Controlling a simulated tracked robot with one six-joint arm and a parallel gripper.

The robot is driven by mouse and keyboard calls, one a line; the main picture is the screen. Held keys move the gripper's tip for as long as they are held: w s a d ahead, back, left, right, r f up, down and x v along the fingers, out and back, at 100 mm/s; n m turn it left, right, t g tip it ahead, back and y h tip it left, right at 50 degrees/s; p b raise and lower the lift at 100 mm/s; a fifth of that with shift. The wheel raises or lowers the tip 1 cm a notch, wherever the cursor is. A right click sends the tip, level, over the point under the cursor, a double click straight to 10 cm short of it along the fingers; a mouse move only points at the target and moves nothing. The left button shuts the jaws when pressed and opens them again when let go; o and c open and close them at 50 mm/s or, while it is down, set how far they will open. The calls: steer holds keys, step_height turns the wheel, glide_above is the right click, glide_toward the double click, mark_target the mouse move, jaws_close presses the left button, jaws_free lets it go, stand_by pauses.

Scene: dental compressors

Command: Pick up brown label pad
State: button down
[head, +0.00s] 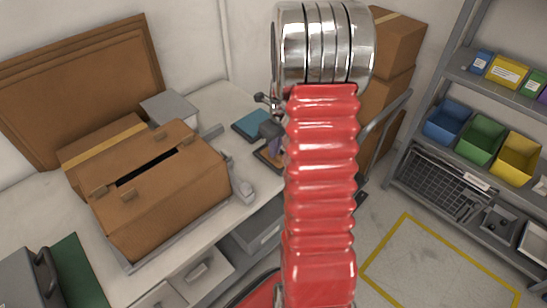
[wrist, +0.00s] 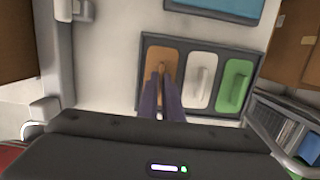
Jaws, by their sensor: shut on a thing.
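The brown label pad (wrist: 158,58) lies in the left slot of a dark tray (wrist: 205,41) in the wrist view. My gripper (wrist: 161,76) has its purple fingers close together, shut on the raised grip in the middle of the brown pad. The fingers hide the lower part of the pad. The pad still appears to be in its slot; whether it is lifted at all I cannot tell. In the head view my gripper (head: 274,146) is over the worktop, and my red arm hides most of the tray.
A white pad (wrist: 199,65) and a green pad (wrist: 235,80) lie right of the brown one. A blue item (head: 250,124) lies behind the tray. A large cardboard box (head: 165,200) stands left on the worktop. Shelves with coloured bins (head: 483,138) stand right.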

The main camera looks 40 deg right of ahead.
steer(key=shift+r, duration=0.1)
stand_by(0.3)
step_height(320, 180, up, 10)
stand_by(0.5)
steer(key=c, duration=2.5)
jaws_free()
steer(key=shift+s, duration=0.15)
jaws_close()
